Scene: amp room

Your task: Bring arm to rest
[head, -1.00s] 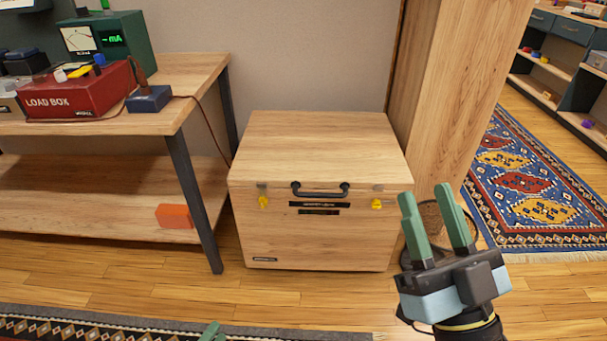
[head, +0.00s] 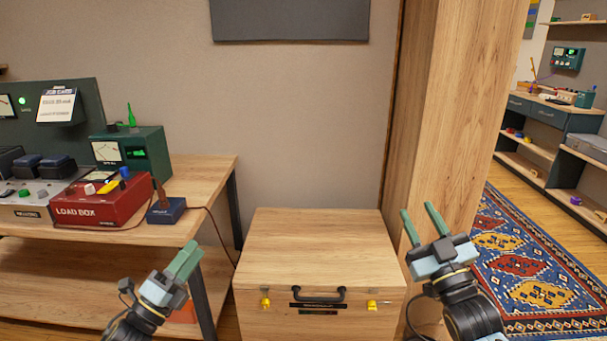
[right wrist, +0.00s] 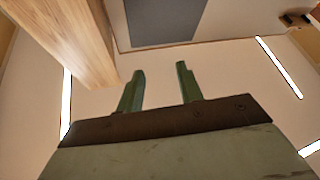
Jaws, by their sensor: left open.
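My left gripper (head: 187,262) is at the lower left of the head view, in front of the workbench. Its green fingers point up and to the right, and nothing shows between them. My right gripper (head: 420,223) is at the right of the head view, in front of the wooden pillar, with its fingers apart and pointing up. In the right wrist view the fingers (right wrist: 158,92) of this gripper stand apart with nothing between them.
A wooden chest (head: 320,250) with a black handle stands between the grippers. The workbench (head: 205,185) at left carries a red load box (head: 100,203) and meters. A wooden pillar (head: 440,120) rises at right. A blue patterned rug (head: 520,270) lies beyond it.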

